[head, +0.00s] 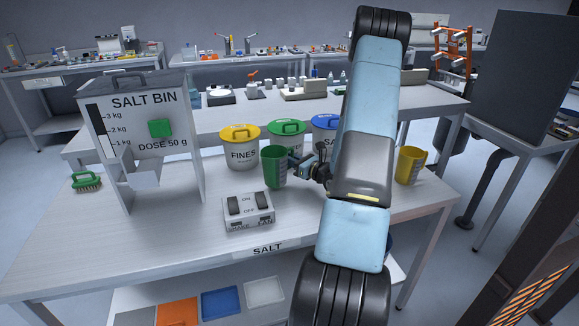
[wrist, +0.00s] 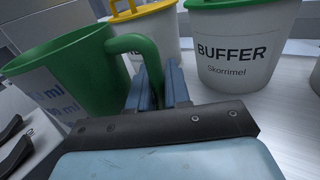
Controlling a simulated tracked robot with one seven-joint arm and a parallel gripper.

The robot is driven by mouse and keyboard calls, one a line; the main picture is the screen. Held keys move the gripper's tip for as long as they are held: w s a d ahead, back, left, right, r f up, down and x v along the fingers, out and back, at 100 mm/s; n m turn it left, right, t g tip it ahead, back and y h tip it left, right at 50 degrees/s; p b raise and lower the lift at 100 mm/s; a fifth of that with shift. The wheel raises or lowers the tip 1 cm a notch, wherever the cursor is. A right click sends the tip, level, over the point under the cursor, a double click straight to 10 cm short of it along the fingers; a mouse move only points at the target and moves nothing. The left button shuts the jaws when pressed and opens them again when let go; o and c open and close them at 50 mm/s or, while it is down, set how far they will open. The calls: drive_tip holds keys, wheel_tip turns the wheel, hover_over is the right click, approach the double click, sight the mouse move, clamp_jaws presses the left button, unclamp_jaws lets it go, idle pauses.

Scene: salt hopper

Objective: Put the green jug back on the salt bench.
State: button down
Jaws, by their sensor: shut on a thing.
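The green jug (head: 274,168) is over the middle of the salt bench (head: 330,215), just in front of the white tubs. It looks roughly upright in the head view. I cannot tell whether its base touches the bench top. My gripper (head: 291,163) comes from the right and is shut on the jug's handle. In the wrist view the jug (wrist: 70,80) fills the left side, and its handle runs down between the fingers of my gripper (wrist: 164,85). The jug's inside is mostly hidden.
A FINES tub (head: 243,155) with a yellow lid, a BUFFER tub (wrist: 240,45) and a blue-lidded tub (head: 325,124) stand behind. A switch box (head: 248,212) is in front, the salt bin (head: 150,105) left, a yellow jug (head: 409,165) right. Front left is clear.

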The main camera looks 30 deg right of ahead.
drive_tip(key=shift+f, duration=1.35)
drive_tip(key=shift+f, duration=0.1)
drive_tip(key=c, duration=1.1)
unclamp_jaws()
drive_tip(key=v, duration=1.2)
drive_tip(key=shift+s, duration=0.1)
